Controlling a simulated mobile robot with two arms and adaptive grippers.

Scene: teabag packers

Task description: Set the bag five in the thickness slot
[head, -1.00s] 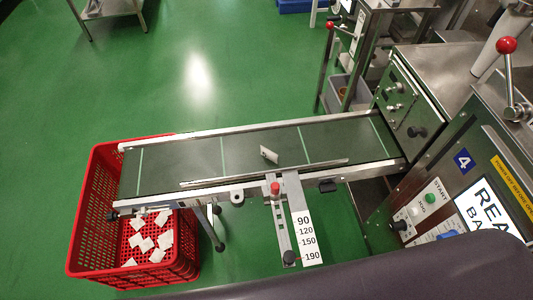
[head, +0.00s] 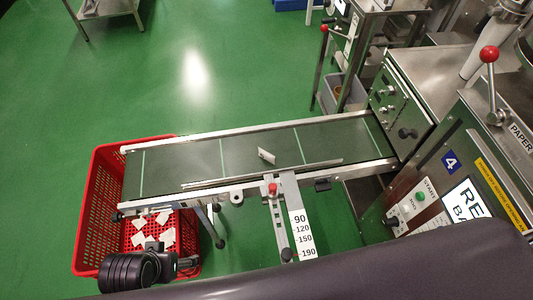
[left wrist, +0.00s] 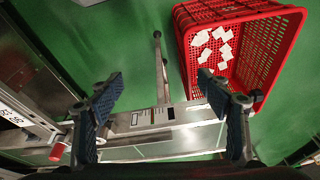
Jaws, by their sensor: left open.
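A single white teabag (head: 266,156) lies on the dark conveyor belt (head: 200,155), just behind the thin guide rail (head: 265,174). I cannot tell whether this is bag five, and I cannot make out a thickness slot. Several white bags (head: 139,239) lie in the red crate (head: 87,232) at the belt's left end; they also show in the left wrist view (left wrist: 225,50). My left gripper (head: 190,264) is over the crate's front edge. In the left wrist view my left gripper (left wrist: 163,88) is open, its fingers apart with nothing between them. My right gripper is out of view.
A machine panel (head: 418,205) with a green button stands at the belt's right end. A scale plate (head: 304,236) marked 90 to 190 and a red knob (head: 272,189) sit on the conveyor's front side. Green floor (head: 240,60) behind the belt is clear.

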